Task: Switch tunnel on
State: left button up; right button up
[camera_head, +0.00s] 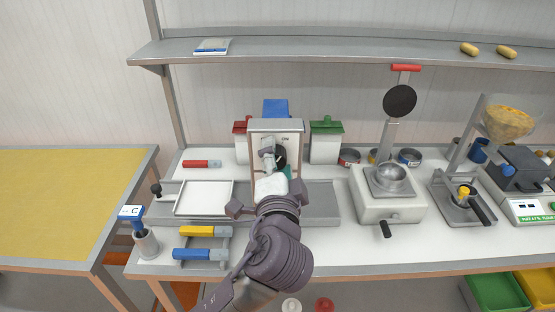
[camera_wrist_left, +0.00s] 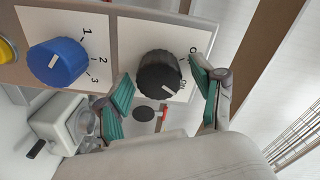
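The tunnel machine (camera_head: 293,127) is a grey box standing at the middle of the bench. In the left wrist view its panel has a black knob (camera_wrist_left: 159,72) with a white mark, between the labels "O" and "ON". The white mark lies on the side of the knob near "ON". My left gripper (camera_wrist_left: 162,68) is open, its teal-padded fingers on either side of the black knob. A gap shows at the right finger; contact at the left finger cannot be told. In the head view my left gripper (camera_head: 276,168) covers part of the machine's front. My right gripper is not in view.
A blue knob (camera_wrist_left: 57,61) marked 1, 2, 3 sits beside the black knob, with a yellow button (camera_wrist_left: 6,51) beyond. Green (camera_head: 326,145) and red (camera_head: 240,145) containers flank the machine. A white tray (camera_head: 203,198) lies left, a white press (camera_head: 388,207) stands right.

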pick_arm(q)
jog(key=shift+s, duration=0.15)
jog(key=s, duration=1.1)
jog(key=shift+s, duration=0.4)
